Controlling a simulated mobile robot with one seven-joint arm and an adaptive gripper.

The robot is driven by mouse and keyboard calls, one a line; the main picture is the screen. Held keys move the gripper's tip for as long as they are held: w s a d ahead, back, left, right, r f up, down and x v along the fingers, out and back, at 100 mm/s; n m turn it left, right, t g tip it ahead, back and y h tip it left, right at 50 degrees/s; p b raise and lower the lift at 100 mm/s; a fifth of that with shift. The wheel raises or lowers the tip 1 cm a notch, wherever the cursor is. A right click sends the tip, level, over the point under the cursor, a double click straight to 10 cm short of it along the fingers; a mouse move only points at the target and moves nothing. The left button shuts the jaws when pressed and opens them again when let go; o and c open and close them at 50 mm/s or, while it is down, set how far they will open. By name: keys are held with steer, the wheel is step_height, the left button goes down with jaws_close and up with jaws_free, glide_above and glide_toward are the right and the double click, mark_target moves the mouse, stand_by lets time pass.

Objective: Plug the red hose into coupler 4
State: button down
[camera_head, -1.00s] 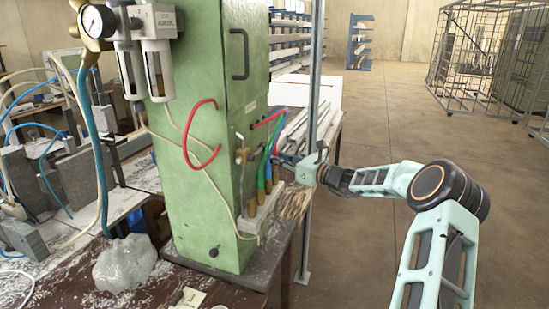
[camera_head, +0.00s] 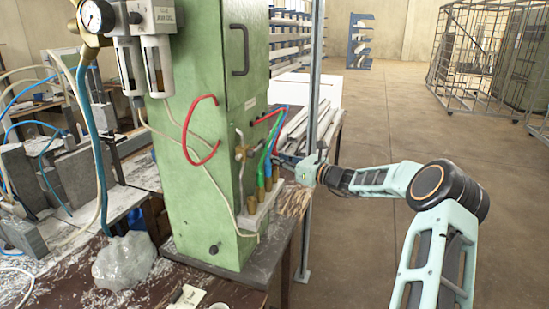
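The green cabinet (camera_head: 200,215) stands on the bench. A red hose (camera_head: 187,130) bows out in a loop from its front face. A shorter red stretch (camera_head: 267,117) shows at the cabinet's right side; I cannot tell whether both are one hose. Several brass couplers (camera_head: 251,204) stand in a row on a pale block low on that side. Green (camera_head: 261,172) and blue hoses run down to couplers there. Coupler numbers are not readable. My gripper (camera_head: 288,166) is beside the far end of the row; its fingertips are too small and partly hidden to tell their state.
A metal post (camera_head: 313,90) stands upright close to my gripper. A crumpled clear plastic bag (camera_head: 124,262) lies on the bench front. Pale bars (camera_head: 300,125) lie behind the cabinet. The floor to the right is open, with a wire cage (camera_head: 480,60) far back.

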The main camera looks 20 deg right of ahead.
steer(key=shift+f+b, duration=0.3)
steer(key=shift+f, duration=0.3)
stand_by(0.3)
steer(key=c, duration=1.8)
jaws_free()
steer(key=v, duration=0.9)
steer(key=shift+p, duration=0.4)
